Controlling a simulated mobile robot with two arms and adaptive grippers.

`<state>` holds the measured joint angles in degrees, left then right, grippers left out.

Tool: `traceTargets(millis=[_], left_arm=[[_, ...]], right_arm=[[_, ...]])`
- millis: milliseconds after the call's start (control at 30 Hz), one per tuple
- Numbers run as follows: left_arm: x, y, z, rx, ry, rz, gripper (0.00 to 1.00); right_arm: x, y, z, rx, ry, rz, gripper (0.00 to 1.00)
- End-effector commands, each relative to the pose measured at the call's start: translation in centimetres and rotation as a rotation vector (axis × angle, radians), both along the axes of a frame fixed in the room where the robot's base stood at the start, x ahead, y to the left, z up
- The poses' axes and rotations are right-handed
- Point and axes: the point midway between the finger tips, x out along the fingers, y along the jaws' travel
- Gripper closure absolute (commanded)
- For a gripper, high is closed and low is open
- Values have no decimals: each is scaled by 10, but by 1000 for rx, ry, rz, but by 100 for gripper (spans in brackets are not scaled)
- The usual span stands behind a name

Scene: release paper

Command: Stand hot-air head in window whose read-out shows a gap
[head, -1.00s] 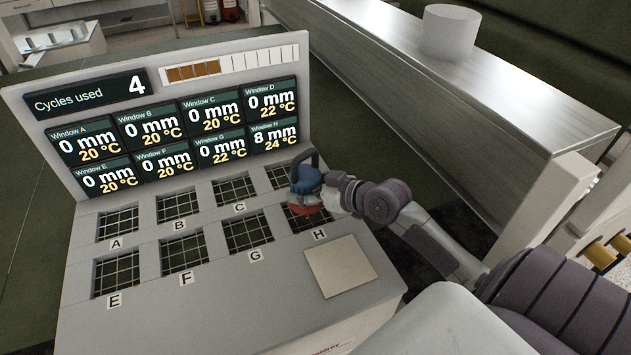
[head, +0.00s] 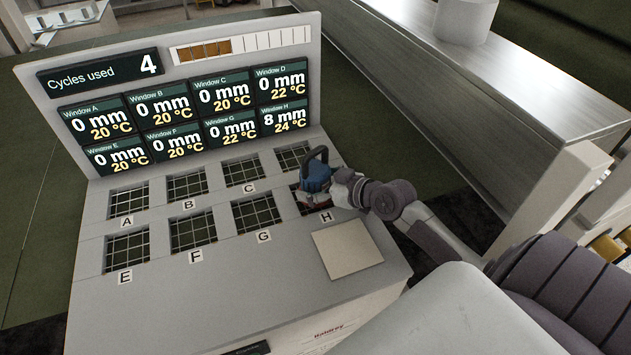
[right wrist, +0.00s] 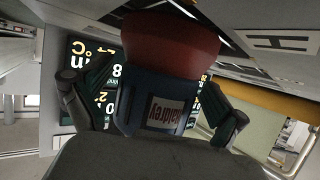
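The hot-air head (head: 316,177) has a blue body and a black handle loop. It is at window H (head: 303,208), covering part of its grid; I cannot tell whether it touches the panel. My right gripper (head: 334,187) is shut on it, with a finger on either side of its blue body (right wrist: 160,112) in the right wrist view. Its red end (right wrist: 170,45) points to the top there. The read-out (head: 284,117) for window H shows 8 mm and 24 °C. The other windows read 0 mm. My left gripper is out of view.
The cycles counter (head: 98,72) shows 4. Windows A to G (head: 130,200) are empty grids. A beige square pad (head: 346,248) lies on the panel in front of H. A metal counter (head: 500,85) with a white cylinder (head: 464,18) runs along the right.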

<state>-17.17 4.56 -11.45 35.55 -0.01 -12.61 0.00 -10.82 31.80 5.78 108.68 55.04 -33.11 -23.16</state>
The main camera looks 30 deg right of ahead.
Motion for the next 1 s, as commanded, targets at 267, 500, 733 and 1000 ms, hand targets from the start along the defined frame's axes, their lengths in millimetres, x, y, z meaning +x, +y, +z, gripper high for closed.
traceTargets(millis=[267, 500, 733, 1000], left_arm=[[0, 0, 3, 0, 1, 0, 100], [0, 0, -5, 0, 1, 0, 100], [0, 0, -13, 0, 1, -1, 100], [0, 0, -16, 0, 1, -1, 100]], right_arm=[[-1, 0, 4, 0, -1, 0, 2], [-36, -11, 14, -5, 3, 2, 2], [-78, -25, 33, -4, 3, 1, 2], [-102, -33, 46, 0, 0, 1, 2]])
